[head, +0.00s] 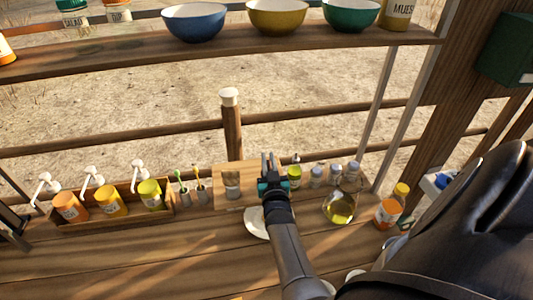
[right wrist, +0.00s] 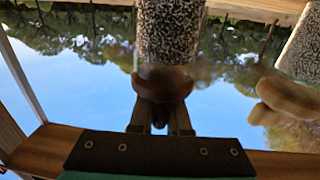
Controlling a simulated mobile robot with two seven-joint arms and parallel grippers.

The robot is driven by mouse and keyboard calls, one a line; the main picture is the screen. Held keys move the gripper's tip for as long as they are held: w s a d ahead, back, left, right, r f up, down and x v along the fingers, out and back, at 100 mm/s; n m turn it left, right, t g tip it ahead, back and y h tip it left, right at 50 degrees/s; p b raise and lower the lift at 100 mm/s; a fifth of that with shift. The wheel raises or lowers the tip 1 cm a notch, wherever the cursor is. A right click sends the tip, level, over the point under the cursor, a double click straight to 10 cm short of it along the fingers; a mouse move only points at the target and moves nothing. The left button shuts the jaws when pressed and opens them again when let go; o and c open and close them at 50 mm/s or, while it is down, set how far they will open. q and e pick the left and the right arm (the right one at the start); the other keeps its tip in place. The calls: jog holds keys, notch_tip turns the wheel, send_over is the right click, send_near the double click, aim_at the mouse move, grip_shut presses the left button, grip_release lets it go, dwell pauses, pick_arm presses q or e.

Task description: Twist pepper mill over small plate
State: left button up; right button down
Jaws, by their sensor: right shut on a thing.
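In the right wrist view the pepper mill (right wrist: 170,32) has a clear body full of dark and pale grains and a brown wooden end (right wrist: 162,82). My right gripper (right wrist: 160,108) is shut on that wooden end. In the head view my right gripper (head: 268,163) is over the back of the counter, and I cannot make out the held mill behind it. The small white plate (head: 253,224) lies on the counter nearer to me, partly hidden by my right arm. My left gripper is not in view.
A second mill (right wrist: 300,52) stands close by in the right wrist view. Small jars (head: 316,176) and an oil flask (head: 340,208) stand right of my gripper. A wooden caddy (head: 120,222) of pump bottles is at left. A shelf (head: 200,53) with bowls crosses above.

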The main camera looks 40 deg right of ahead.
jog(key=shift+d+m+g+h, duration=0.15)
jog(key=shift+m+g+h, duration=0.35)
jog(key=shift+h, duration=0.2)
jog(key=c, duration=0.9)
grip_release()
jog(key=shift+s, duration=0.1)
